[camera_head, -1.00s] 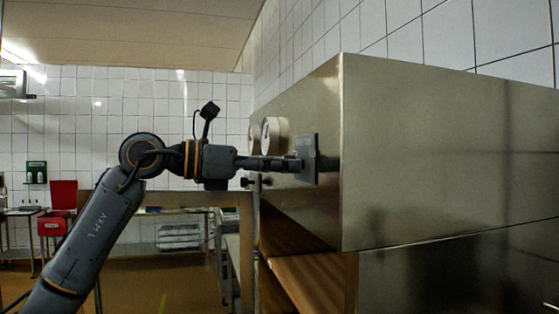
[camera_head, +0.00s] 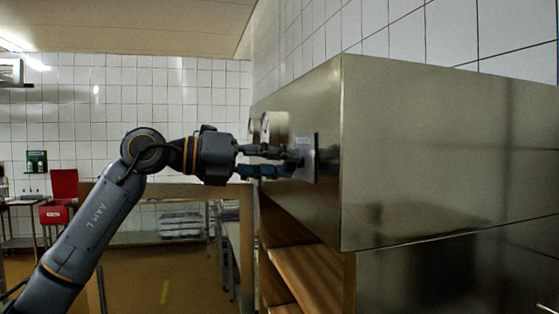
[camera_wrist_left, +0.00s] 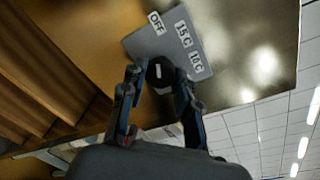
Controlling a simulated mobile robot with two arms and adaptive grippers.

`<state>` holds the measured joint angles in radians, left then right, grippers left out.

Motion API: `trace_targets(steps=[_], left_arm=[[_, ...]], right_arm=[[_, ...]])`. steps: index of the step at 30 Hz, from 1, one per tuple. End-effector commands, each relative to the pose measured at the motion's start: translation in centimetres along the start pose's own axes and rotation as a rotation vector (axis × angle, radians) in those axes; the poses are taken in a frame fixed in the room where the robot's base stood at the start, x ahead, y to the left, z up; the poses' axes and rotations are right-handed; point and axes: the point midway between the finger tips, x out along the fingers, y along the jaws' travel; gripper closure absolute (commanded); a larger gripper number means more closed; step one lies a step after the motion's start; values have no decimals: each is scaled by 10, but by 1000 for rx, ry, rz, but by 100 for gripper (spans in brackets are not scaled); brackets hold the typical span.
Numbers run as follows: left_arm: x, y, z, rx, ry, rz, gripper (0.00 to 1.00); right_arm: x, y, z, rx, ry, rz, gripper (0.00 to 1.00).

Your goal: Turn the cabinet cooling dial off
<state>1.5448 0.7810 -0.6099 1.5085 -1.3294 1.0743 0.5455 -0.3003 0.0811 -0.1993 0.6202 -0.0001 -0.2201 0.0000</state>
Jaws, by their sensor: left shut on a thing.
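The cooling dial (camera_wrist_left: 162,86) is a dark round knob with a short white mark, seen in the left wrist view. It sits on a grey plate (camera_wrist_left: 150,44) labelled OFF, 15 C and 10 C. The white mark looks roughly in line with the OFF label. My left gripper (camera_wrist_left: 160,76) is shut on the dial, one finger on each side. In the head view the left gripper (camera_head: 296,162) reaches the plate (camera_head: 308,145) on the steel cabinet's (camera_head: 430,150) front, and the fingers mostly hide the dial. My right gripper is not in view.
Wooden shelves (camera_head: 315,275) lie below the plate. A red box (camera_head: 63,185) and a side table stand far left. The floor at left centre is open.

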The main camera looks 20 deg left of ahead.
Motion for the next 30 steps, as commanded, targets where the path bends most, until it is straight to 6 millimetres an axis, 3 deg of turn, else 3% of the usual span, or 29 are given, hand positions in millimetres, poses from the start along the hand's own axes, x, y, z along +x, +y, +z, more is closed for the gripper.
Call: trace_targets(steps=[19,20,22,23,30], left_arm=[[0,0,1,-49,0,-4,100],[0,0,1,-49,0,-4,65],[0,0,1,-49,1,-4,51],[0,0,1,-49,1,-4,47],[0,0,0,-48,2,-3,47]], right_arm=[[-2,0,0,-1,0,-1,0],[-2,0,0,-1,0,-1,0],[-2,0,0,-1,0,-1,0],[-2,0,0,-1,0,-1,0],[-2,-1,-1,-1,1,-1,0]])
